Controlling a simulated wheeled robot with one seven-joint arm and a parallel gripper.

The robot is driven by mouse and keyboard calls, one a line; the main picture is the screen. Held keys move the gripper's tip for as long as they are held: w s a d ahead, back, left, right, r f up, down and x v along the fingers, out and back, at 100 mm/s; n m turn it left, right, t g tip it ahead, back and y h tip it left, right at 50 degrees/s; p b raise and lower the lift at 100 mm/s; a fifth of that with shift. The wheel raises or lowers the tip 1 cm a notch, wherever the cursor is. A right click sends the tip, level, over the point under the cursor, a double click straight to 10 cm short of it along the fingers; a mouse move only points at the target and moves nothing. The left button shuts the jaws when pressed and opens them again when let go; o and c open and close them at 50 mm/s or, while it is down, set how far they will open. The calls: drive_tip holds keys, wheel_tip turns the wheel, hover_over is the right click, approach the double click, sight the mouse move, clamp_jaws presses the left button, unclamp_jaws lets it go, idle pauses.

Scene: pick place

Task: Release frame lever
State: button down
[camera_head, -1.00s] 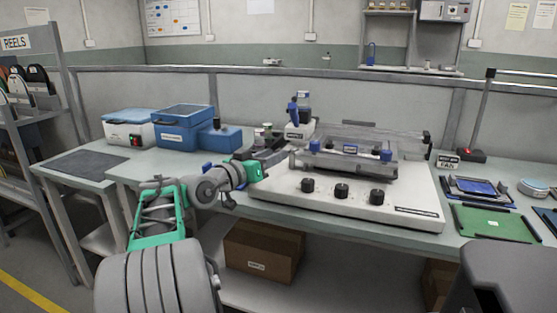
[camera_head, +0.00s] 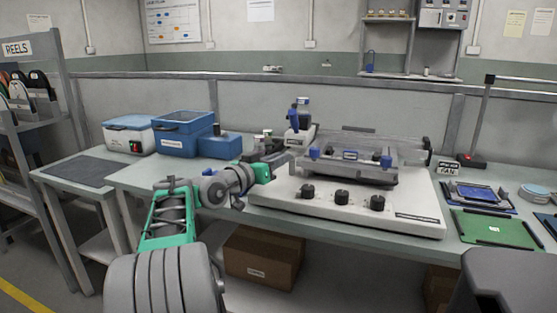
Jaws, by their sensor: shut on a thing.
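The grey printing frame (camera_head: 407,152) sits on the white machine base (camera_head: 279,204) on the bench, with a blue knob at its left (camera_head: 314,153) and another at its right (camera_head: 386,161). My gripper (camera_head: 290,157) reaches in from the left and is shut at the frame's left end, beside the left blue knob. What lies between its fingers is small and mostly hidden; it appears to be the frame lever. Three black knobs stand along the front of the base, the middle one (camera_head: 342,197) among them.
A white and blue device (camera_head: 300,125) stands behind the frame's left end. Blue bins (camera_head: 183,132) stand at the left. A green board (camera_head: 497,229) and a blue panel (camera_head: 476,193) lie at the right. A cardboard box (camera_head: 262,257) is under the bench.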

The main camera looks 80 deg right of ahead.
drive_tip(key=shift+s, duration=0.1)
idle(0.3)
drive_tip(key=shift+s+a+n+t+h+b, duration=0.2)
drive_tip(key=shift+s+n+t+h+b, duration=0.15)
drive_tip(key=shift+n+t+b, duration=0.5)
drive_tip(key=t, duration=0.1)
drive_tip(key=s+n+t, duration=0.1)
drive_tip(key=t, duration=0.1)
drive_tip(key=n+t+h, duration=0.1)
drive_tip(key=shift+s+a, duration=0.15)
drive_tip(key=shift+a, duration=0.1)
drive_tip(key=n+t, duration=0.2)
drive_tip(key=t, duration=0.1)
drive_tip(key=shift+s, duration=0.25)
drive_tip(key=shift+n+t, duration=0.25)
drive_tip(key=shift+t, duration=0.1)
drive_tip(key=c, duration=1.3)
unclamp_jaws()
